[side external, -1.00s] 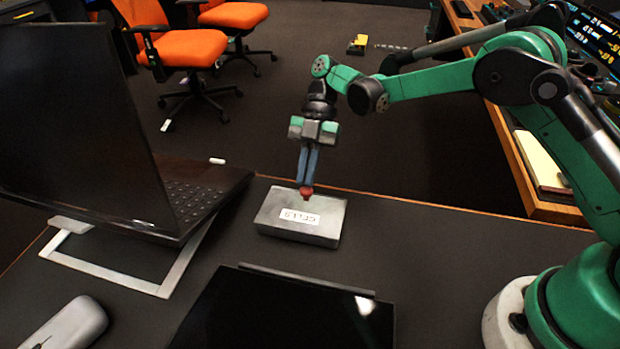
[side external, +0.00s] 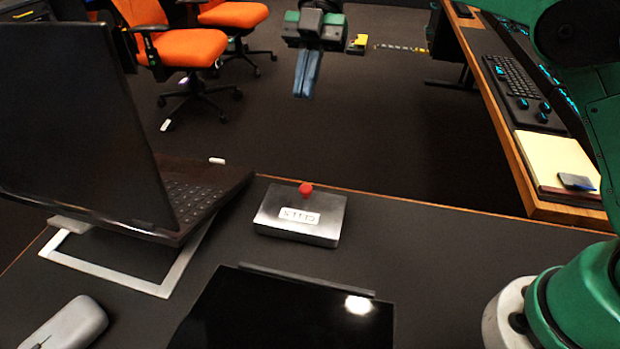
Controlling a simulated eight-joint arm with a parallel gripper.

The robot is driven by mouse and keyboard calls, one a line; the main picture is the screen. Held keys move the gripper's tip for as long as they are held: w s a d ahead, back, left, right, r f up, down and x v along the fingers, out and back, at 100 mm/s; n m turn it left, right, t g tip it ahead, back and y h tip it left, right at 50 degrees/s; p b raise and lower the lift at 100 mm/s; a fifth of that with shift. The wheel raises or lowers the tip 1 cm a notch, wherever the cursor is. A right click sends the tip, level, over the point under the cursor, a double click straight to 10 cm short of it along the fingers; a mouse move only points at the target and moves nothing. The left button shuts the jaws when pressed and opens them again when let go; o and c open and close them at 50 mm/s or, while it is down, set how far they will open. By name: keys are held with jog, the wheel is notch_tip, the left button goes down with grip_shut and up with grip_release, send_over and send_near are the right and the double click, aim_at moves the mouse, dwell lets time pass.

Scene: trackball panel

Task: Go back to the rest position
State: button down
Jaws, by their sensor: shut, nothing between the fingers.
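My gripper (side external: 302,94) is high in the upper middle of the side external view, well above the table. Its two blue-grey fingers are together, point down and hold nothing. Below it, a grey metal box (side external: 272,222) with a white label sits on the dark table. A red ball (side external: 306,189) is on the box near its far edge. The gripper is clear of both. Most of my arm is out of the frame at the top and right.
A laptop (side external: 90,120) on a white stand (side external: 165,287) is at the left. A grey mouse (side external: 75,322) and a black tablet (side external: 270,315) lie at the front. A wooden desk (side external: 500,130) with a keyboard is at the right. Orange chairs (side external: 180,48) stand behind.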

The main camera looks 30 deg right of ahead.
jog(key=s+d+r+m+t+h, duration=0.25)
jog(key=d+r+m+t, duration=0.2)
jog(key=m, duration=0.65)
jog(key=s+d+f+m+t+h, duration=0.4)
jog(key=s+d+f+m+t, duration=0.3)
jog(key=m, duration=0.8)
jog(key=shift+s+d+f+t, duration=0.25)
jog(key=shift+s+f+t, duration=0.5)
jog(key=shift+f, duration=0.95)
jog(key=shift+s, duration=0.1)
